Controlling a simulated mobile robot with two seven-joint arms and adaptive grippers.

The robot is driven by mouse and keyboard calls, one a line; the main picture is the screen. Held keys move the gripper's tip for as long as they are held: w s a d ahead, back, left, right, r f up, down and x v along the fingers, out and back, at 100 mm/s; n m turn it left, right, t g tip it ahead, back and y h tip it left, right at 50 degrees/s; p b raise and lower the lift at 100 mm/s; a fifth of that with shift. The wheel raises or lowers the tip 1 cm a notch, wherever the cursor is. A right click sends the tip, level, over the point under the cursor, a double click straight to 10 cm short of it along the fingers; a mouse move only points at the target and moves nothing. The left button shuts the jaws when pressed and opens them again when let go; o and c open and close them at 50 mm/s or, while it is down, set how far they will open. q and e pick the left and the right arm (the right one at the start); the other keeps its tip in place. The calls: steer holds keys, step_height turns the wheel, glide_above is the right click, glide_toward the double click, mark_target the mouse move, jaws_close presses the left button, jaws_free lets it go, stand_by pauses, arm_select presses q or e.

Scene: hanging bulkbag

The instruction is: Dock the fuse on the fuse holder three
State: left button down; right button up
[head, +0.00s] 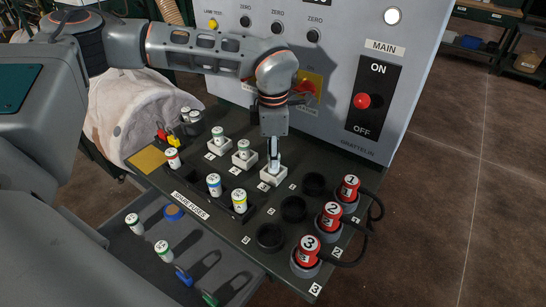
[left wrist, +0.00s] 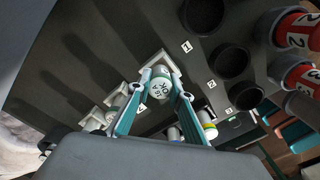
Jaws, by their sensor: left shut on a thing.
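My left gripper (head: 273,158) points straight down over the rightmost white fuse holder (head: 273,178) in the row of three. It is shut on a fuse, which its fingers mostly hide in the head view. In the left wrist view the fuse (left wrist: 163,88), white-topped with a green band, sits between the two fingertips (left wrist: 164,84), with the white holder (left wrist: 167,61) right behind it. I cannot tell whether it is fully seated. Two green-banded fuses (head: 218,133) (head: 244,147) stand upright in the other two holders. My right gripper is not in view.
Red numbered plugs (head: 309,246) and empty black sockets (head: 270,237) lie to the right. The spare-fuse rack (head: 190,201) holds red, blue and yellow fuses in front. An open drawer (head: 145,272) has fuses and padlocks. The grey panel (head: 340,100) rises behind.

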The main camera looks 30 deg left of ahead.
arm_select(q)
steer(key=shift+f, duration=0.5)
steer(key=c, duration=2.1)
jaws_free()
steer(key=shift+r, duration=0.1)
